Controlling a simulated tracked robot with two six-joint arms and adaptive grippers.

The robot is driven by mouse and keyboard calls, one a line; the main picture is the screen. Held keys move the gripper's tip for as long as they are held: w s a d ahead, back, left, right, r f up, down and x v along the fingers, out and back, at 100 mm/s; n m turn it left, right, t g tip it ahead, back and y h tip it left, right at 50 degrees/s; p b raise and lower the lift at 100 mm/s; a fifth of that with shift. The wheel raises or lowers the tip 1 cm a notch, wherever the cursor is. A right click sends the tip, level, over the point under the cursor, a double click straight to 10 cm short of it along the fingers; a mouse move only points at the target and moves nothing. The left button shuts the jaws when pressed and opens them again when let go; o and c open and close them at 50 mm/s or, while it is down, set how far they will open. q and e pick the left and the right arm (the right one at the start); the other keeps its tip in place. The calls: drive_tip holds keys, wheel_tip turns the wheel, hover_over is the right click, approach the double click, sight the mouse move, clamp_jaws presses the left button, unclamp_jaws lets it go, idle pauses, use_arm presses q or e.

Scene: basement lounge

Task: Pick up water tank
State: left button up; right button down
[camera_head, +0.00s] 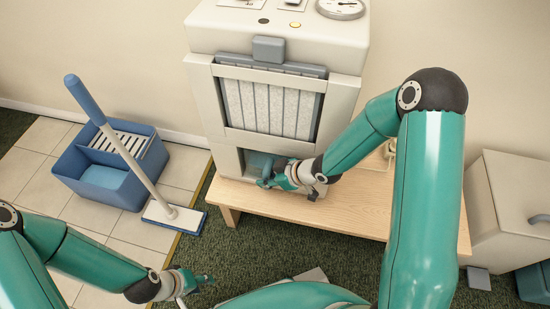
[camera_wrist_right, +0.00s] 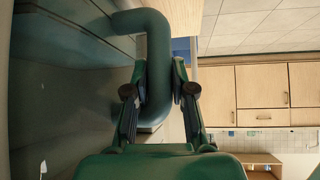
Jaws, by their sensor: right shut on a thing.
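The water tank (camera_head: 258,162) is a blue-grey box in the lower opening of a white, boxy machine (camera_head: 200,85) on a wooden bench. My right gripper (camera_head: 270,179) is at the front of this opening and covers part of the tank. In the right wrist view, the fingers of my right gripper (camera_wrist_right: 159,92) are on either side of a thick, curved grey-green handle (camera_wrist_right: 157,45) and shut on it. The handle joins the tank's front (camera_wrist_right: 60,90). My left gripper (camera_head: 198,280) is low in the head view, away from the tank; its finger opening is unclear.
The wooden bench (camera_head: 345,217) extends to the right of the machine. A blue mop bucket (camera_head: 100,187) and a mop (camera_head: 128,155) stand on tiles at left. A beige cabinet (camera_head: 510,185) stands at right. Green carpet (camera_head: 250,260) lies before the bench.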

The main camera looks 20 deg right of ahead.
drive_tip(key=shift+r, duration=0.15)
drive_tip(key=shift+a+r+p, duration=0.1)
drive_tip(key=shift+r+p, duration=0.35)
drive_tip(key=shift+r, duration=0.25)
drive_tip(key=s+a+p, duration=1)
drive_tip(key=s, duration=0.4)
drive_tip(key=shift+s, duration=0.4)
drive_tip(key=shift+d+r, duration=0.1)
drive_tip(key=shift+r, duration=0.05)
drive_tip(key=shift+w+d, duration=0.25)
drive_tip(key=shift+w, duration=0.2)
